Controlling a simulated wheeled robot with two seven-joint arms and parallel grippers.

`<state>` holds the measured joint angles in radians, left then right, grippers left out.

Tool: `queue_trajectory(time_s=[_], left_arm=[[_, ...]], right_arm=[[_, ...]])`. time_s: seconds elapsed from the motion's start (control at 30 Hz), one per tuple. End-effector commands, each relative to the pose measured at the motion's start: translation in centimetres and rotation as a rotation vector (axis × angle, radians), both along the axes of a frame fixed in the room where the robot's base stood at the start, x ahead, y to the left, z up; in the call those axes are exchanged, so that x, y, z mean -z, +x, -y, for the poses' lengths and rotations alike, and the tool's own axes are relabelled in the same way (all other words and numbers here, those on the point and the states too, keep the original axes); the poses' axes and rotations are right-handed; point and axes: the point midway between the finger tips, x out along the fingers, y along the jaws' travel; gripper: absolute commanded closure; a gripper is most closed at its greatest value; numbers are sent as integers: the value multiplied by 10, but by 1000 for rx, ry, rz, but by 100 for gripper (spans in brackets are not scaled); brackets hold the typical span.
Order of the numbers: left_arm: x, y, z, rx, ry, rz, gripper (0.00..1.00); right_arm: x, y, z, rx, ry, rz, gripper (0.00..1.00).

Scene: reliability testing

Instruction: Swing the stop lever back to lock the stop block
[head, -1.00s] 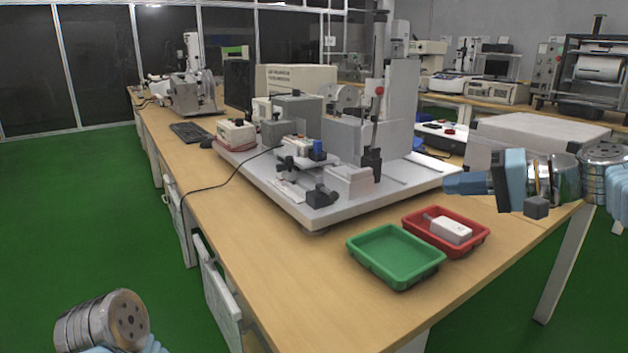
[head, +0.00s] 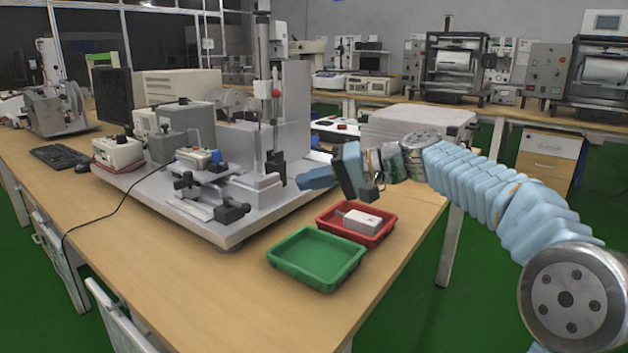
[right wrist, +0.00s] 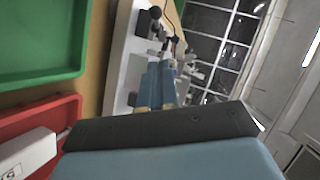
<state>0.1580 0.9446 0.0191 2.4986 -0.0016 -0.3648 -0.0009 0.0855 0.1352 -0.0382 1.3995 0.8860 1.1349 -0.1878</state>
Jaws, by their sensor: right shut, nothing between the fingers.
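The test machine (head: 297,100) stands on a pale base plate (head: 215,232) on the bench. At its front are black knobbed clamp parts (head: 232,213) and a small fixture with a blue knob (head: 216,157). I cannot tell surely which part is the stop lever or stop block. My right gripper (head: 303,182) is shut and empty, pointing left at the base plate's right edge, above and left of the red tray, touching nothing visible. In the right wrist view its blue fingers (right wrist: 156,85) point at the machine's black knobs (right wrist: 156,14). My left gripper is out of view.
A green tray (head: 318,284) and a red tray (head: 382,234) holding a white box (head: 362,222) sit at the front right of the bench. A black cable (head: 110,200) crosses the bench at left. The bench front is clear.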

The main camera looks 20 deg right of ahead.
Motion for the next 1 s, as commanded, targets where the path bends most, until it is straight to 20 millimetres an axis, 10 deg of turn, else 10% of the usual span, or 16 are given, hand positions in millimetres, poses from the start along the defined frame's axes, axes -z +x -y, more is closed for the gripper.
queue_trajectory(time_s=[0.5, 1.0], left_arm=[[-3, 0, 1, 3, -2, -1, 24], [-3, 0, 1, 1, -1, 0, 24]], right_arm=[[33, 25, -77, -1, -1, 0, 100], [36, 23, -84, 0, 0, 0, 100]])
